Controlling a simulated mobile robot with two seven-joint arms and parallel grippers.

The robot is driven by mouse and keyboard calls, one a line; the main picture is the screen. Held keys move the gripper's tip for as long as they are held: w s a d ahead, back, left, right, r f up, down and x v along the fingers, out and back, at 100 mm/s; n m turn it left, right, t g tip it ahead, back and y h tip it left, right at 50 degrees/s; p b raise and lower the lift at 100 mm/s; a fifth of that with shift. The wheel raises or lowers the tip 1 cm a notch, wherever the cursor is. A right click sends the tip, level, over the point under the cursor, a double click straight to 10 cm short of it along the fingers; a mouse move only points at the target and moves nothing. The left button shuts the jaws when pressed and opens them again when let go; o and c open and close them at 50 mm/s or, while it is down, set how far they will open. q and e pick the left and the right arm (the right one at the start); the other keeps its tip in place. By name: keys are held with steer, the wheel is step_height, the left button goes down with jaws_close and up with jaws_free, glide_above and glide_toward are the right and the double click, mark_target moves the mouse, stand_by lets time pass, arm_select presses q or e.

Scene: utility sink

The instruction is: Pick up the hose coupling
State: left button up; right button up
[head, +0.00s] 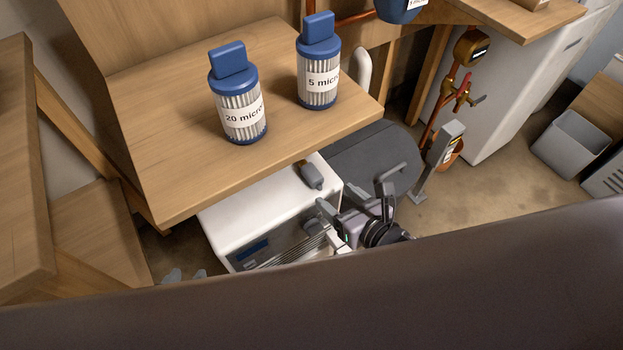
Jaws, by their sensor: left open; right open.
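A small dark grey fitting with a brownish end (312,175), which looks like the hose coupling, lies on top of the white box-shaped unit (255,207) below the wooden shelf. My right gripper (354,198) is open beside the unit's right edge, just below and right of the fitting and apart from it. Nothing shows between its fingers.
The wooden shelf (180,165) overhangs the unit and carries two blue-capped filter cartridges, 20 micron (239,100) and one marked 5 (318,70). A dark rounded lid (375,150) and a grey post (438,160) stand to the right.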

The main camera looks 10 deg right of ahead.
mark_target(319, 182)
steer(key=shift+n, duration=0.5)
steer(key=b+x, duration=0.2)
steer(key=x, duration=0.5)
steer(key=shift+w, duration=0.25)
steer(key=c, duration=1.2)
